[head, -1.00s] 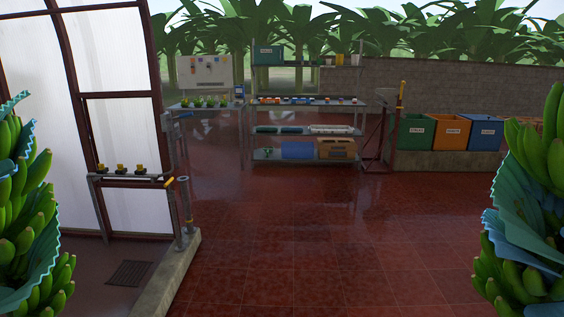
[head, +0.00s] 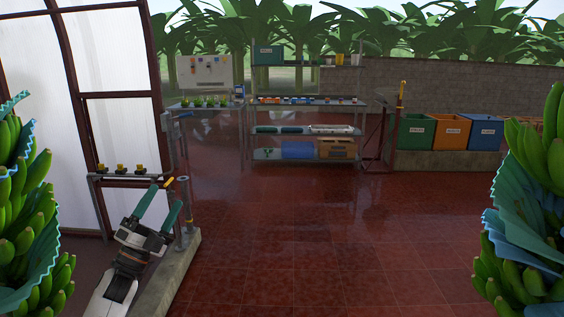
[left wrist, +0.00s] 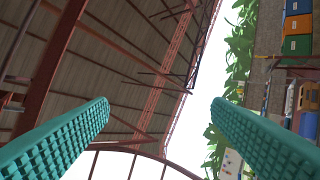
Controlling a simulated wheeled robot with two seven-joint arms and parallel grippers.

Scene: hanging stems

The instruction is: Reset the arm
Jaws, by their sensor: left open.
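My left gripper (head: 160,209) is in the lower left of the head view, with two green fingers spread apart and nothing between them. In that view it overlaps the doorway post and the low kerb. The left wrist view shows the same two ridged green fingers (left wrist: 160,125) wide apart and empty, with the roof and the bins behind them. My right gripper is in neither view.
Green banana stems hang close at the left (head: 22,220) and right (head: 530,230) edges, with blue sheets between the hands. A metal shelf (head: 305,103) and green, orange and blue bins (head: 451,133) stand at the back. The red tiled floor (head: 330,235) is clear.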

